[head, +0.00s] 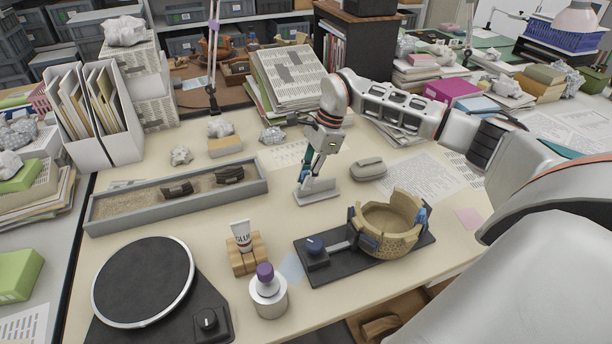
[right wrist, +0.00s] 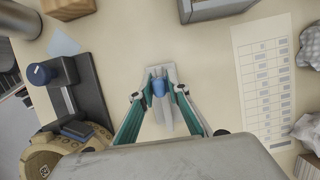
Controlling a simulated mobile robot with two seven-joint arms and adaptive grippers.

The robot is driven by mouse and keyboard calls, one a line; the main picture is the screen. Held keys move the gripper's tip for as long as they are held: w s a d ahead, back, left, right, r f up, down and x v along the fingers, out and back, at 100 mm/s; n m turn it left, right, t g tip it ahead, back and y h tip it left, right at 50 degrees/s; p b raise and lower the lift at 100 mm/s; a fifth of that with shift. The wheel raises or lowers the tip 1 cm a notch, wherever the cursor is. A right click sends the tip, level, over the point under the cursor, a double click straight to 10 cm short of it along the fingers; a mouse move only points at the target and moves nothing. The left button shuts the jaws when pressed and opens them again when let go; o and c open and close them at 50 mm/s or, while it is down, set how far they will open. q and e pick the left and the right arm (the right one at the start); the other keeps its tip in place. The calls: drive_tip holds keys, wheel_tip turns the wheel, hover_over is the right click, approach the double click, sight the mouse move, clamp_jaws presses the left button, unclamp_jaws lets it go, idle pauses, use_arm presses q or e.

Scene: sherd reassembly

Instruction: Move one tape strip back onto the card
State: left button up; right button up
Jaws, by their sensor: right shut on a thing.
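My right gripper (head: 305,182) points down over the middle of the table, just at the pale grey card (head: 322,196). The strip is directly over the card (right wrist: 172,72), which lies beneath and behind the fingertips; I cannot tell whether strip and card touch. A tan pot of sherds (head: 390,240) sits in a dark clamp stand (head: 322,268), with blue strips (head: 421,216) on its wall. My left gripper is not in view.
A grey eraser-like block (head: 368,168) lies right of the card. A sand tray (head: 112,212) with dark sherds is to the left. A glue tube (head: 241,236), a purple-capped bottle (head: 267,285) and a turntable (head: 143,282) stand in front. A printed sheet (right wrist: 262,80) lies beside the card.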

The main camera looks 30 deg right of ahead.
drive_tip(key=shift+f, duration=0.6)
idle(0.3)
idle(0.4)
drive_tip(key=shift+f, duration=0.25)
idle(0.8)
idle(0.3)
drive_tip(key=o, duration=0.7)
drive_tip(key=shift+o, duration=0.2)
drive_tip(key=shift+r, duration=0.1)
